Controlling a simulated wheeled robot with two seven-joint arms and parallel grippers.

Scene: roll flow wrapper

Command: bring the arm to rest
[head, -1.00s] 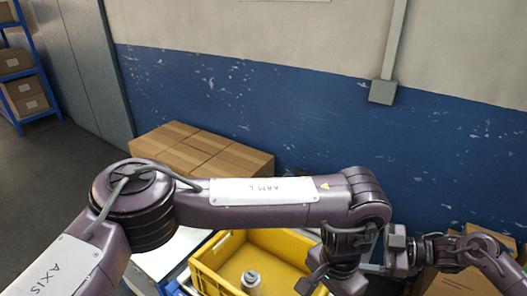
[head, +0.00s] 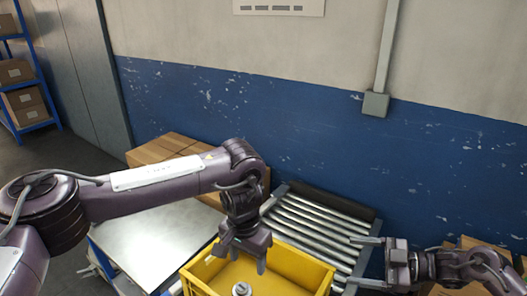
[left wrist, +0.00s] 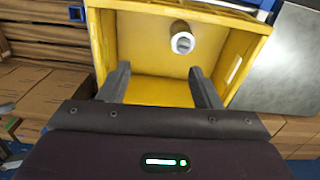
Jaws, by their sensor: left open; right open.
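My left gripper (head: 246,257) is open and empty above the yellow crate, its fingers pointing down. In the left wrist view its two fingers (left wrist: 162,88) stand wide apart with nothing between them. The yellow crate (head: 300,262) holds a small white-and-dark roll-like item (head: 241,289), which also shows in the left wrist view (left wrist: 182,42) beyond the fingertips, apart from them. My right gripper (head: 366,261) is at the right, pointing left, with its fingers apart and nothing between them.
A roller conveyor (head: 318,227) runs behind the crate, toward the blue-and-white wall. A metal-topped table (head: 160,240) stands left of the crate. Cardboard boxes (head: 160,150) are stacked behind the table, and more boxes (head: 480,243) stand at the right. A blue shelf (head: 30,95) is far left.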

